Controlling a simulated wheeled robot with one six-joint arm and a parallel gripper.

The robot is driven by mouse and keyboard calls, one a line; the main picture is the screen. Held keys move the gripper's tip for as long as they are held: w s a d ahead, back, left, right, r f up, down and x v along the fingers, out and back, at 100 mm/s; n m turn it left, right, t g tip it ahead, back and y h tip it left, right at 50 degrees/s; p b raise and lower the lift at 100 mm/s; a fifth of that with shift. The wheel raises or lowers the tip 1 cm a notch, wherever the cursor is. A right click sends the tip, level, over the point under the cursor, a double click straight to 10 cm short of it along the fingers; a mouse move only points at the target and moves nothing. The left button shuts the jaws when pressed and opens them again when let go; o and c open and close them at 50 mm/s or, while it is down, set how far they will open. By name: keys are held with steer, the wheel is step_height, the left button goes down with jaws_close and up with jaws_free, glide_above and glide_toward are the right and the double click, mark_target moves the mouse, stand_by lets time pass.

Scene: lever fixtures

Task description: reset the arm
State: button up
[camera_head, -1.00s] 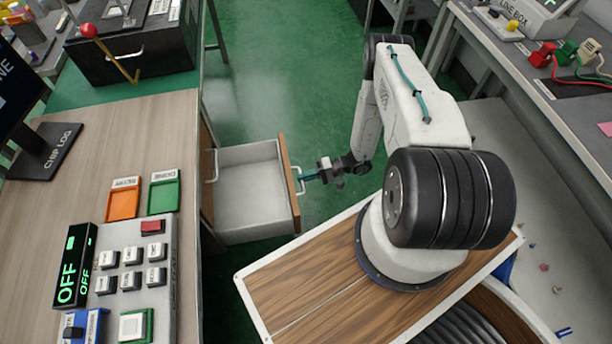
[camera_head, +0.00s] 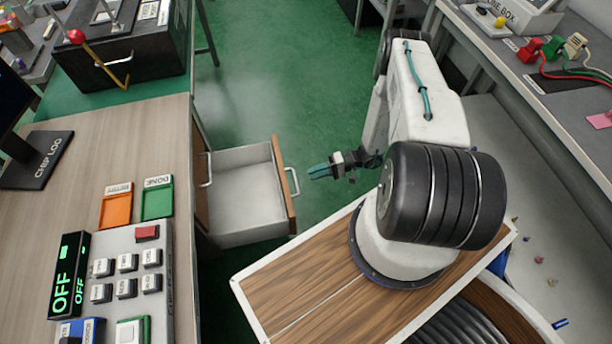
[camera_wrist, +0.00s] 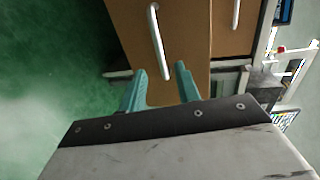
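My gripper (camera_head: 320,171) is in the air to the right of an open drawer (camera_head: 244,190), apart from its white handle (camera_head: 293,181). In the wrist view my gripper's two teal fingers (camera_wrist: 160,88) are spread with nothing between them. The drawer front with its white handle (camera_wrist: 157,42) lies ahead of the fingertips. My arm (camera_head: 425,110) is bent, rising from my base and reaching down to the left.
The desk at left (camera_head: 110,150) carries a button panel (camera_head: 125,275) with an OFF display (camera_head: 68,278) and orange and green trays. A grey bench (camera_head: 565,110) runs along the right. Green floor (camera_head: 280,70) is clear beyond the drawer.

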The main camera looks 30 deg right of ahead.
steer(key=shift+s+d+r, duration=0.15)
steer(key=shift+s+d, duration=0.05)
steer(key=shift+d, duration=0.4)
